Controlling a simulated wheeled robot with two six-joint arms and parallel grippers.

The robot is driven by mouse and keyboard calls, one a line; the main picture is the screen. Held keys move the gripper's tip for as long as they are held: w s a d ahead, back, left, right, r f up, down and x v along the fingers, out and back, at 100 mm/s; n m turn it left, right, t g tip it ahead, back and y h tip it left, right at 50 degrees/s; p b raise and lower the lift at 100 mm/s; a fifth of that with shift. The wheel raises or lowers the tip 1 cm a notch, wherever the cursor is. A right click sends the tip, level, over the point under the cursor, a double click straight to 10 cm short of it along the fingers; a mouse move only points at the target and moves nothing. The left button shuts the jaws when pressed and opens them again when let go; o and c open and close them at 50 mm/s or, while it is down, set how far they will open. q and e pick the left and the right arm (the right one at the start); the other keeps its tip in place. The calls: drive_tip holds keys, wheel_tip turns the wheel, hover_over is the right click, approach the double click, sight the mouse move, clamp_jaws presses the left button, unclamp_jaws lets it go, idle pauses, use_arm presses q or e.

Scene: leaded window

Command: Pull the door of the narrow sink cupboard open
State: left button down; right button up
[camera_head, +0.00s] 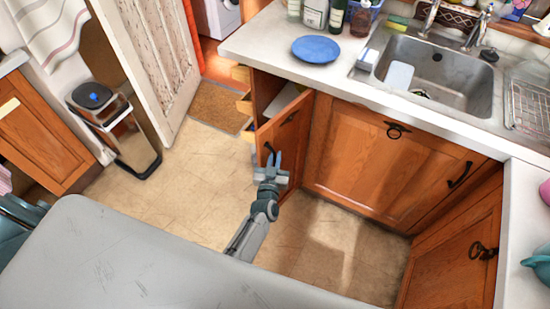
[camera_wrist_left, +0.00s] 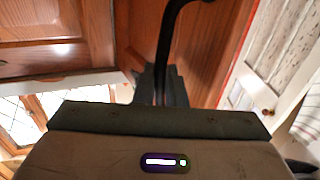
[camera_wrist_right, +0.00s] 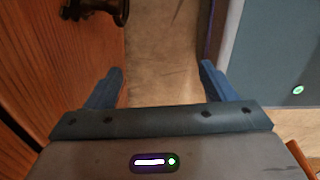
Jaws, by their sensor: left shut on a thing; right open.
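The narrow sink cupboard's wooden door (camera_head: 283,132) stands partly open, swung out from the counter, with the dark cupboard interior (camera_head: 266,92) showing to its left. My left gripper (camera_head: 272,166) is at the door's lower front part. In the left wrist view, its fingers (camera_wrist_left: 160,84) are shut on the curved black handle (camera_wrist_left: 166,40) of a wooden door. In the head view the grip itself is too small to make out. My right gripper (camera_wrist_right: 163,76) is open and empty in its wrist view, beside a wooden front with a dark handle (camera_wrist_right: 97,8); the head view does not show it.
The wide sink cupboard (camera_head: 370,155) is closed, right of the open door. Another cupboard (camera_head: 455,255) stands at the lower right. The tiled floor (camera_head: 200,185) left of the door is clear; a bin (camera_head: 118,125) stands further left.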

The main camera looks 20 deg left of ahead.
use_arm(q)
drive_tip(key=shift+w+r, duration=0.1)
drive_tip(key=shift+r, duration=0.05)
drive_tip(key=c, duration=1.6)
unclamp_jaws()
drive_tip(key=shift+c, duration=0.2)
drive_tip(key=shift+s+d+f, duration=0.1)
drive_tip(key=shift+s+f, duration=0.1)
drive_tip(key=shift+s, duration=0.1)
drive_tip(key=s+d+b, duration=0.1)
drive_tip(key=s+b, duration=0.1)
drive_tip(key=s, duration=0.8)
drive_tip(key=shift+d, duration=0.4)
drive_tip(key=shift+s+r, duration=0.1)
